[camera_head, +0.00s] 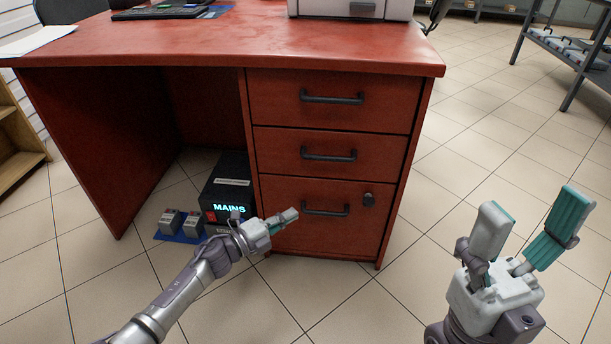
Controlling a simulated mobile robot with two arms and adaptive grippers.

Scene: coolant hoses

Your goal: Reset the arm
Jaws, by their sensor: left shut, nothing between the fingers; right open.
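My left gripper (286,217) reaches in from the lower left, in front of the bottom drawer of the red desk (340,190). It is shut with nothing in it. I cannot tell whether its tip touches the drawer front. My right gripper (530,220) is at the lower right, over the floor, with its fingers spread and empty. Its fingers point up, clear of the desk.
A black box lit "MAINS" (228,190) stands under the desk, with small grey blocks (182,222) on a blue mat beside it. Drawer handles (331,98) stick out. A metal rack (570,60) stands at upper right. Tiled floor is free between the desk and rack.

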